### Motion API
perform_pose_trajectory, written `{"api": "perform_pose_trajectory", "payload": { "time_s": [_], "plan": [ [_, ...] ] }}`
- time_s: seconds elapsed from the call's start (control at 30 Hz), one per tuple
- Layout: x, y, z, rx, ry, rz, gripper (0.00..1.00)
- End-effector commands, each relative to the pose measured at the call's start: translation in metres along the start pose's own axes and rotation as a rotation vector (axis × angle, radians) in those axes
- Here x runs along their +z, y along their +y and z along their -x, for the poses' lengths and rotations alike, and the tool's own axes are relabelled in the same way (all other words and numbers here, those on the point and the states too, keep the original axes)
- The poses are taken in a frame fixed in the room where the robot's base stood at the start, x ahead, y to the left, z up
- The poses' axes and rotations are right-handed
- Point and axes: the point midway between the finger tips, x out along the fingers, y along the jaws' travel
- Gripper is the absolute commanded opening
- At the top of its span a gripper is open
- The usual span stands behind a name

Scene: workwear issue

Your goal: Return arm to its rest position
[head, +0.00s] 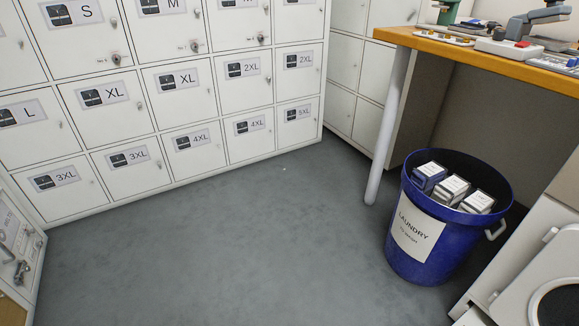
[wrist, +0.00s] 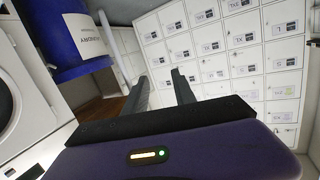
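My gripper (wrist: 162,92) shows in the wrist view, with its two dark fingers spread apart and nothing between them. It points toward the lockers and is not touching anything that I can see. The head view does not show my arm or gripper.
White lockers (head: 188,85) with size labels line the back. A blue laundry bin (head: 430,255) holding several packets stands right, also in the wrist view (wrist: 70,35). A wooden-topped bench (head: 470,58) carries tools. A white machine (head: 535,265) is at lower right. The grey floor (head: 230,240) is clear.

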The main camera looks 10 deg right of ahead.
Motion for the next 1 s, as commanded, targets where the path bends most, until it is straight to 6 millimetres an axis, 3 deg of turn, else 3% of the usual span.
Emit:
{"api": "perform_pose_trajectory", "payload": {
  "time_s": [0.1, 0.23, 0.33, 0.43, 0.5, 0.77, 1.0],
  "plan": [
    [-0.027, -0.002, 0.025, 0.004, -0.021, 0.058, 0.32],
    [-0.049, -0.003, 0.044, 0.012, -0.036, 0.085, 0.32],
    [-0.052, -0.003, 0.06, 0.021, -0.066, 0.083, 0.32],
    [-0.038, 0.001, 0.079, 0.039, -0.128, 0.078, 0.32],
    [-0.063, -0.002, 0.077, 0.036, -0.112, 0.078, 0.32],
    [-0.109, -0.006, 0.084, 0.035, -0.111, 0.077, 0.32],
    [-0.174, -0.011, 0.095, 0.035, -0.11, 0.076, 0.32]
  ]
}}
